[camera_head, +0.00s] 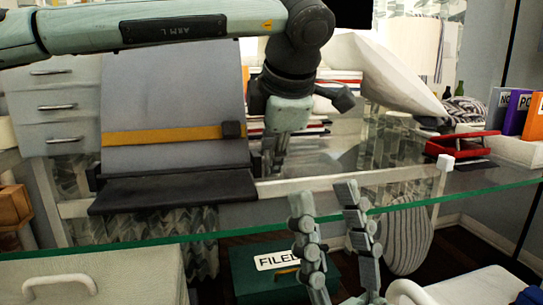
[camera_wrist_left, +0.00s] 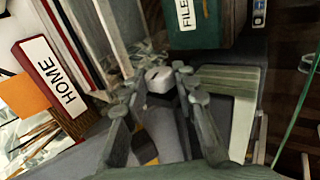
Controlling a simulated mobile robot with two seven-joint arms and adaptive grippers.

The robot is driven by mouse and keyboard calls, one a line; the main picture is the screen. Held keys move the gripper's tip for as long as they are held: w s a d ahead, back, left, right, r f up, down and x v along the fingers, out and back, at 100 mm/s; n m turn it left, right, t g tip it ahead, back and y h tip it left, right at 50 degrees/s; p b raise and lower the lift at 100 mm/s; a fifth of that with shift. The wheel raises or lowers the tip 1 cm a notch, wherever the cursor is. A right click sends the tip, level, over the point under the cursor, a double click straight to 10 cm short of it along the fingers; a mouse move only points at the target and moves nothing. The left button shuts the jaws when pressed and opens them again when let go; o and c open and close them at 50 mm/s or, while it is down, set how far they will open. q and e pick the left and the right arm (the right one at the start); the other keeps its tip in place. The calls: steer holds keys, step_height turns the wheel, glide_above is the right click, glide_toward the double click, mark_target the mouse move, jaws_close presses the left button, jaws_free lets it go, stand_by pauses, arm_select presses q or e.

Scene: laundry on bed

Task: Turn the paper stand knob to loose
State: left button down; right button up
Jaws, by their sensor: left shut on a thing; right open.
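The paper stand (camera_head: 175,85) is a tilted grey board with a yellow strip (camera_head: 165,136) across it and a dark ledge (camera_head: 172,190) at its foot. A small dark block (camera_head: 231,129) sits at the strip's right end. My left gripper (camera_head: 272,162) points down beside the stand's lower right side. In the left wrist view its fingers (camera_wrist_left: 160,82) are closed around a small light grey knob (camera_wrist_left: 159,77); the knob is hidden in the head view. My right gripper (camera_head: 335,215) is open and empty, in front of the glass edge at the lower middle.
A glass table edge (camera_head: 300,200) crosses the view. A green file box (camera_head: 285,270) is below it. A red tray (camera_head: 465,142), binders (camera_head: 520,112) and a striped round object (camera_head: 408,238) are to the right. White drawers (camera_head: 62,100) stand at left.

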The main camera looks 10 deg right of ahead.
arm_select(q)
steer(key=shift+w+r, duration=0.1)
steer(key=c, duration=1.2)
jaws_free()
steer(key=v, duration=1.2)
